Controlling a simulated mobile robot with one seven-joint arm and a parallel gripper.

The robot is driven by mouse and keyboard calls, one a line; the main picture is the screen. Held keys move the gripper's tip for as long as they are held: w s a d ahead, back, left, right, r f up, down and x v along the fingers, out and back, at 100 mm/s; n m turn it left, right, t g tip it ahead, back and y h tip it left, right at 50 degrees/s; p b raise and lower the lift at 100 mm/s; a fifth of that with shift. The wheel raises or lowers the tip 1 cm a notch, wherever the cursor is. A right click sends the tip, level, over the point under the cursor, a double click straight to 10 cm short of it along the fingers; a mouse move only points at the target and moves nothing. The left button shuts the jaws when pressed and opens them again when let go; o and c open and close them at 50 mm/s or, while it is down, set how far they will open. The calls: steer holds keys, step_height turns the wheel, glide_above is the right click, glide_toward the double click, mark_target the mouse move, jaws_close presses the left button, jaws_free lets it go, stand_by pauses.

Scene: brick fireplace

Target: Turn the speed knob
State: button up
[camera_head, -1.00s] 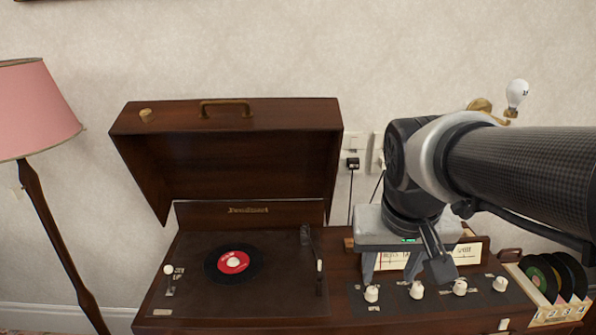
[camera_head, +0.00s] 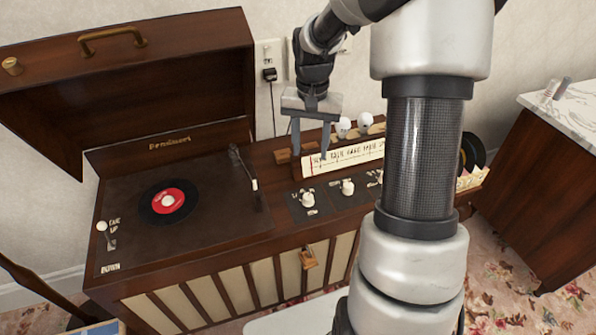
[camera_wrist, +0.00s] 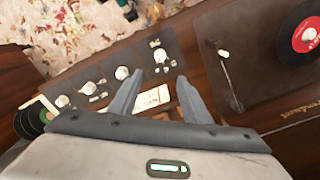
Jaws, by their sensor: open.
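A row of white knobs is on the dark control panel of a wooden record player. The leftmost knob (camera_head: 308,199) and a second knob (camera_head: 347,187) show in the head view; my arm hides those farther right. The wrist view shows the leftmost knob (camera_wrist: 160,56), the second knob (camera_wrist: 122,72), a third knob (camera_wrist: 88,88) and a fourth knob (camera_wrist: 62,101). The labels are too small to tell which is the speed knob. My gripper (camera_head: 311,156) is open and empty, above and behind the leftmost knob, apart from it. It also shows in the wrist view (camera_wrist: 161,78).
A white dial card (camera_head: 343,156) stands behind the knobs. The turntable with a red-label record (camera_head: 168,201) and a raised lid (camera_head: 120,75) are left. Two white bulbs (camera_head: 354,124) stand behind the card. Records (camera_head: 472,155) and a marble-topped cabinet (camera_head: 570,110) are right.

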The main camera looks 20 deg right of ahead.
mark_target(308, 196)
step_height(308, 196, down, 17)
steer(key=b, duration=0.3)
steer(key=shift+f+b, duration=0.15)
steer(key=shift+b, duration=0.2)
steer(key=c, duration=1)
